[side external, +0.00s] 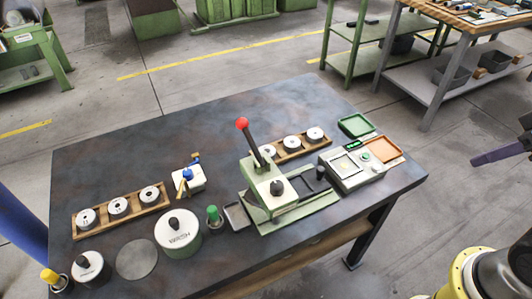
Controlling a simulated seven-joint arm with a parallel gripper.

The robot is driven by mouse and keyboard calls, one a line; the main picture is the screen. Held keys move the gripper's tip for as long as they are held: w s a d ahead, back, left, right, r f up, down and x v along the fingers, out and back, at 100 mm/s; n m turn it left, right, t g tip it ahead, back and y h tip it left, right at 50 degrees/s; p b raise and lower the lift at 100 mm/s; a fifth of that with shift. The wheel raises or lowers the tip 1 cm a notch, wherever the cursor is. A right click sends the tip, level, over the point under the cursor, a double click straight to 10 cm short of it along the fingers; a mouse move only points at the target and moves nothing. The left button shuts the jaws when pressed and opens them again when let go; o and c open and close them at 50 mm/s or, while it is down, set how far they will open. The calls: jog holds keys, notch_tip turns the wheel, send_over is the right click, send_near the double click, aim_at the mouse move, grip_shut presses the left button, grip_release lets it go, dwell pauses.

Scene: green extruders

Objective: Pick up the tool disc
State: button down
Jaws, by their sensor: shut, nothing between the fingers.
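A flat grey disc (137,258) lies on the dark worktable (215,125) near its front left. Pale discs with dark centres sit in two wooden holders: a left one (103,220) with a disc (119,207) in its middle, and a back one (303,152) with a disc (291,143) in its middle. I cannot tell which of these is the tool disc. A dark purple pointed piece at the right edge looks like my gripper (474,160), mostly cut off. It appears shut and empty, off the table's right side and apart from every disc.
A green press (268,190) with a red-knobbed lever stands mid-table. Beside it are a console (345,175), a green tray (355,125) and an orange tray (382,149). A knobbed canister (178,238) stands by the grey disc. The table's back left is clear.

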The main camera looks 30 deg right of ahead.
jog(key=shift+c, duration=1.3)
grip_release()
